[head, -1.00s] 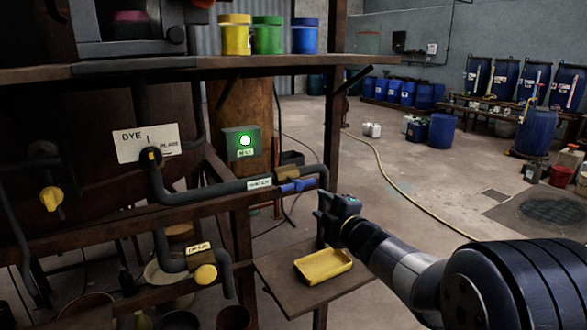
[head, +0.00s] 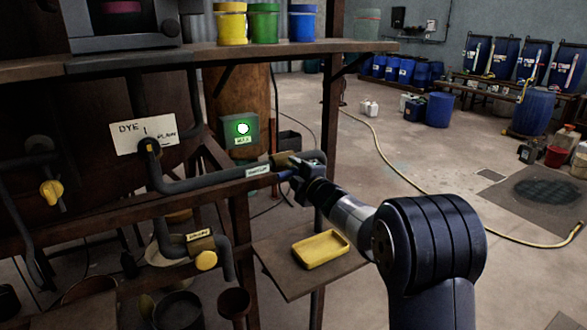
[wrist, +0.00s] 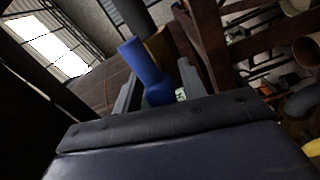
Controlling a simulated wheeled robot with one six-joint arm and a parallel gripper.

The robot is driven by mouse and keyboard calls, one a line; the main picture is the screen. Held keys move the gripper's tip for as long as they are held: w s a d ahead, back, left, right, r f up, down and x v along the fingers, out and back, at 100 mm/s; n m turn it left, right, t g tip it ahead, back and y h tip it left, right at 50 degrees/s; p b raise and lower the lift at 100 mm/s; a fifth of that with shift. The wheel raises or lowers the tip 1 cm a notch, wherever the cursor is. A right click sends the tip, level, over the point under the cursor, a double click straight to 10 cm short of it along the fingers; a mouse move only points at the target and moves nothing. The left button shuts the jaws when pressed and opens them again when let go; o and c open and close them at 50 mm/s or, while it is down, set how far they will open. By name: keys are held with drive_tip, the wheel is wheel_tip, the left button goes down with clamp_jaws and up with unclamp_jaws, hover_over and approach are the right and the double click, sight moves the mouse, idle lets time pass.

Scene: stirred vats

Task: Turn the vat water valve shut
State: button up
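The water valve has a blue lever on a dark pipe with a small white label (head: 258,170). In the head view my gripper (head: 293,170) is at this valve and hides most of the lever. In the wrist view the blue lever (wrist: 147,72) stands between my two gripper fingers (wrist: 158,92). The fingers are apart, with a visible gap on the right of the lever; I cannot tell whether the left finger touches it. The brass-coloured valve body (wrist: 158,45) shows behind the lever.
A yellow-knobbed valve (head: 206,260) sits on a lower pipe, and another yellow knob (head: 51,190) is at left. A yellow tray (head: 320,249) lies on a small shelf below my arm. Open floor lies to the right.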

drive_tip(key=shift+c, duration=0.3)
clamp_jaws()
idle(0.5)
drive_tip(key=m+p, duration=0.1)
drive_tip(key=m, duration=0.3)
drive_tip(key=shift+m+p, duration=0.4)
drive_tip(key=m+p, duration=0.2)
drive_tip(key=m, duration=0.2)
drive_tip(key=shift+m, duration=0.3)
drive_tip(key=m+p, duration=0.1)
drive_tip(key=m, duration=0.3)
drive_tip(key=shift+p, duration=0.35)
drive_tip(key=shift+m+p, duration=0.75)
drive_tip(key=shift+m, duration=1.55)
drive_tip(key=shift+a, duration=0.1)
